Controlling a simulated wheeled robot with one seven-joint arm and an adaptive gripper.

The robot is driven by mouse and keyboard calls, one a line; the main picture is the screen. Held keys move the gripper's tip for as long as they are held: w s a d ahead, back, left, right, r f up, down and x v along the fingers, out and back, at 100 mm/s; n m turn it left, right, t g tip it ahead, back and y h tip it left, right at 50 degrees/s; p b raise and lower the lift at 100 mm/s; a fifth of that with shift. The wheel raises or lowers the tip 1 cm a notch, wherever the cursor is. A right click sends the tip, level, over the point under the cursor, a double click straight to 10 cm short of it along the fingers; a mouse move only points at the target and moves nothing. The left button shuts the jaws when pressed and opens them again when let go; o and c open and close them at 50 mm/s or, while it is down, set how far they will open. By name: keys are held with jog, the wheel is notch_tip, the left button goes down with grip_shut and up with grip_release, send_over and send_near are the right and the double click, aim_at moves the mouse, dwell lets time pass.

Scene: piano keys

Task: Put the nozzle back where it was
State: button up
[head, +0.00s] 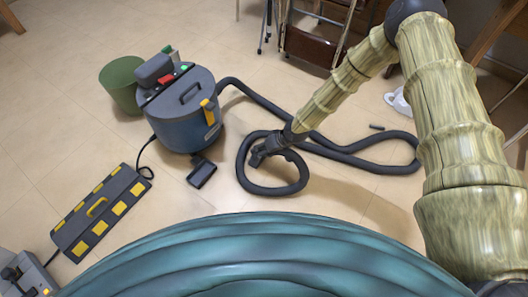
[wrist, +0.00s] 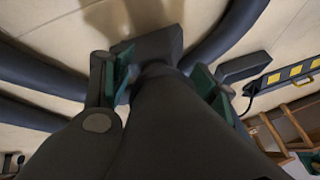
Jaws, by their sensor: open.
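My gripper (head: 264,152) is low over the floor at the looped hose, right of the blue vacuum cleaner. In the wrist view its two green-padded fingers (wrist: 163,82) are apart. A dark flared piece (wrist: 153,45), which looks like the nozzle, shows between and just beyond them. I cannot tell whether the pads touch it. In the head view my gripper and the hose blend, so this piece is hard to make out. The black hose (head: 268,190) curls around below my gripper. The vacuum cleaner (head: 183,118) stands upright, with its hose leaving its right side.
A dark flat piece (head: 202,171) lies in front of the vacuum. A yellow-striped grey box (head: 100,212) lies at left with a black cord. A green bin (head: 121,86) stands behind the vacuum. A brown folding chair (head: 315,45) is at the back.

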jog(key=p+v, duration=0.4)
jog(key=v, duration=0.8)
jog(key=shift+p, duration=0.4)
jog(key=s+d+f+m+g+h, duration=0.1)
jog(key=s+d+f+m, duration=0.1)
jog(key=s, duration=0.9)
jog(key=s+d+f+m+h, duration=0.1)
jog(key=s+d+f, duration=0.1)
jog(key=s, duration=0.9)
jog(key=s+d+r+m+g+h, duration=0.1)
jog(key=s+d+r+m+h, duration=0.1)
jog(key=s+d, duration=0.9)
jog(key=s+r+h, duration=0.1)
jog(key=s+h, duration=0.1)
jog(key=shift+s+d+r, duration=0.15)
jog(key=shift+s+r, duration=0.2)
jog(key=shift+s, duration=0.05)
